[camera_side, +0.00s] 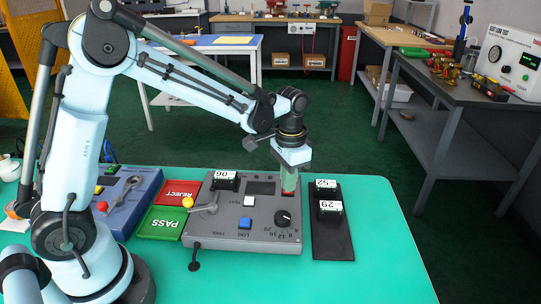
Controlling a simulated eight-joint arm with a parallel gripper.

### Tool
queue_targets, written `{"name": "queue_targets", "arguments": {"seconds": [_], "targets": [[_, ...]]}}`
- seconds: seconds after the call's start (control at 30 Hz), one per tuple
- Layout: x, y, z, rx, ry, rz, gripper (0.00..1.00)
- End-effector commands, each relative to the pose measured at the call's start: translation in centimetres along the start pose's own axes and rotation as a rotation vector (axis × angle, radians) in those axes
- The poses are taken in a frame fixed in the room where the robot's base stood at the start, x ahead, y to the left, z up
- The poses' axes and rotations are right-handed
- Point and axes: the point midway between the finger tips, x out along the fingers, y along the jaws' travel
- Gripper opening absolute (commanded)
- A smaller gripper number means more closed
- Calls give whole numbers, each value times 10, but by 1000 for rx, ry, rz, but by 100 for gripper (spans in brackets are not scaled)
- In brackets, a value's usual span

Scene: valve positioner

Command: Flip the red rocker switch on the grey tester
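The grey tester (220,232) lies on the green table, with a dark display, a black knob, a blue button, a white button and a lever with a yellow ball. The red rocker switch (288,194) shows as a small red patch near the tester's upper right corner, mostly hidden behind my gripper. My gripper (289,188) points down right over the switch, its greenish fingers at or just above it. I cannot tell whether the fingers touch the switch or how far apart they are.
A black rack (332,242) with blocks marked 52 and 29 stands close right of the tester. A block marked 06 (225,181) sits on the tester. Red REJECT (180,193) and green PASS (162,223) trays and a blue box (134,195) lie left. The table's front right is clear.

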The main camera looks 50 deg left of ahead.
Motion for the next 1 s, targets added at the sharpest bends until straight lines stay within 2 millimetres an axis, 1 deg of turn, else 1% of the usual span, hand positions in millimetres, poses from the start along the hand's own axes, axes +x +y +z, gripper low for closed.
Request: {"name": "queue_targets", "arguments": {"seconds": [0.13, 0.27, 1.0], "targets": [[1, 0, 0, 0, 1, -1, 0], [-3, 0, 0, 0, 1, -1, 0], [-57, 0, 0, 0, 0, 0, 0]]}}
